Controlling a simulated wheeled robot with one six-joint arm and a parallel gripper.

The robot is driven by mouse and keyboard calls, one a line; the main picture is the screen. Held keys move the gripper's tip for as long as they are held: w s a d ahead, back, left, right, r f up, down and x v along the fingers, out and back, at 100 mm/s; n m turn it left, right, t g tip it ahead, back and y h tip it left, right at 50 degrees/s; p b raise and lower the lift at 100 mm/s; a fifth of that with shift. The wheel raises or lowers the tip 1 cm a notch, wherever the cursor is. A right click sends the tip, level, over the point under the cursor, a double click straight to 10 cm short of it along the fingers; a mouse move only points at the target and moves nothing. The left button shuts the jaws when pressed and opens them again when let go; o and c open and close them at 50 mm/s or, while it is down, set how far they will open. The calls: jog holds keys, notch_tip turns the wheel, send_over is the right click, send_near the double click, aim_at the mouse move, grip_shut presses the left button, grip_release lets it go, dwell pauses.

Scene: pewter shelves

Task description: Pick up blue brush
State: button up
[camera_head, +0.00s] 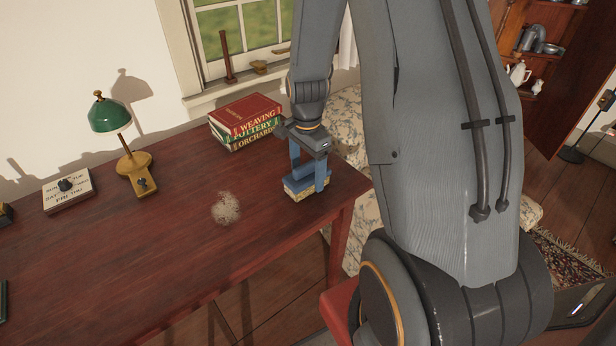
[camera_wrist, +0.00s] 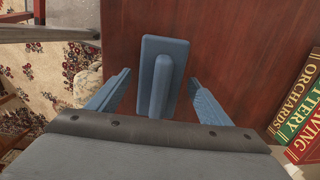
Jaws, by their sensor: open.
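The blue brush (camera_head: 304,182) lies on the right end of the red-brown desk (camera_head: 150,245), with pale bristles under a blue block. In the wrist view the brush (camera_wrist: 151,105) shows its blue back and a raised handle along its middle. My gripper (camera_head: 309,180) is over the brush, pointing down, with its blue fingers on either side of it. In the wrist view the open fingers (camera_wrist: 160,90) stand apart to the left and right of the brush, with gaps on both sides. Part of the brush's near end is hidden by my gripper body.
A stack of books (camera_head: 246,122) stands behind and left of the brush. A pale dust patch (camera_head: 226,208) lies on the desk left of it. A green lamp (camera_head: 134,165) and a calendar block (camera_head: 68,190) stand farther left. The desk's edge is close on the right.

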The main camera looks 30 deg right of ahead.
jog(key=shift+f, duration=0.9)
jog(key=c, duration=1.2)
jog(key=shift+o, duration=0.2)
jog(key=shift+r, duration=0.1)
notch_tip(320, 180, up, 10)
jog(key=shift+f+b, duration=0.1)
jog(key=shift+b, duration=0.5)
